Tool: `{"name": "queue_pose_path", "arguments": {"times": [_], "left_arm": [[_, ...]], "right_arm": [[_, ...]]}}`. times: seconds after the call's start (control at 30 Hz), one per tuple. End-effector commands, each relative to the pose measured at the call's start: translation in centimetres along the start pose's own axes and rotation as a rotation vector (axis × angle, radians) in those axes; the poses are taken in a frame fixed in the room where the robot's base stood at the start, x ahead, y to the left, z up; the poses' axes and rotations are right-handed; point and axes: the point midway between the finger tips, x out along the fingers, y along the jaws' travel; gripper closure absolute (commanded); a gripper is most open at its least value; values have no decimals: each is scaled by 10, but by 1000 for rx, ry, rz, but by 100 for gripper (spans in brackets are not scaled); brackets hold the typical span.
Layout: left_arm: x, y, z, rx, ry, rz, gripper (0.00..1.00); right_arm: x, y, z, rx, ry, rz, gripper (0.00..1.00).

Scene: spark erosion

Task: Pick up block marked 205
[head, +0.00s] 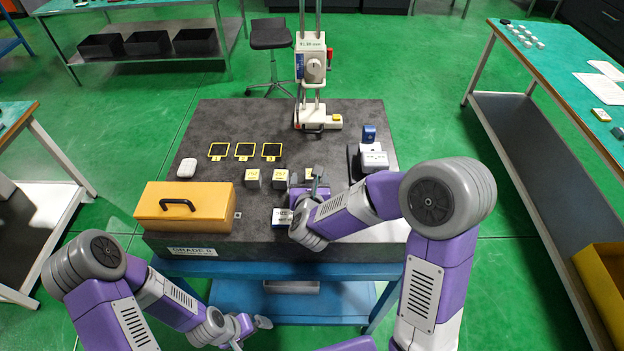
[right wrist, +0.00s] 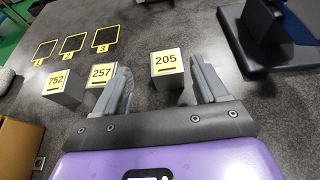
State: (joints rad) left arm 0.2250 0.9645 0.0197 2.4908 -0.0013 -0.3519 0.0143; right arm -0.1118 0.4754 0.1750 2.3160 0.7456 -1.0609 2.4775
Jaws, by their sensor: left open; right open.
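The block marked 205 (right wrist: 166,72) is a small grey block with a yellow label on top, standing on the dark stone table. In the head view it (head: 309,173) is the rightmost of three such blocks and partly hidden by my right gripper. My right gripper (head: 312,182) is open and empty. In the right wrist view its fingers (right wrist: 160,78) stand left and right of the 205 block, with visible gaps on both sides; I cannot tell how far down they reach. My left gripper (head: 252,326) is open and empty, low in front of the table.
Blocks 257 (right wrist: 102,74) and 752 (right wrist: 62,85) stand left of 205; 257 is close beside the left finger. Numbered yellow-framed squares (head: 245,150) lie behind. An orange box (head: 186,207) stands front left. A white-grey device (head: 374,160) and a stand (head: 312,70) are also on the table.

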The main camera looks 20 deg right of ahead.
Motion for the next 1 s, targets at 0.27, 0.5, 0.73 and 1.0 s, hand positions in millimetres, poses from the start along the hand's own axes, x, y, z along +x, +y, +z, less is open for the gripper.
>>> {"name": "queue_pose_path", "arguments": {"times": [0.27,0.5,0.73,1.0], "left_arm": [[-2,1,0,0,0,0,1],[-3,1,0,0,0,0,1],[-2,1,0,0,0,0,1],[-2,1,0,0,0,0,1]], "right_arm": [[37,-8,-1,1,2,-4,28],[61,-8,-1,0,1,-1,28],[62,-8,-1,0,0,-1,29],[61,-8,-1,0,0,-1,71]]}}
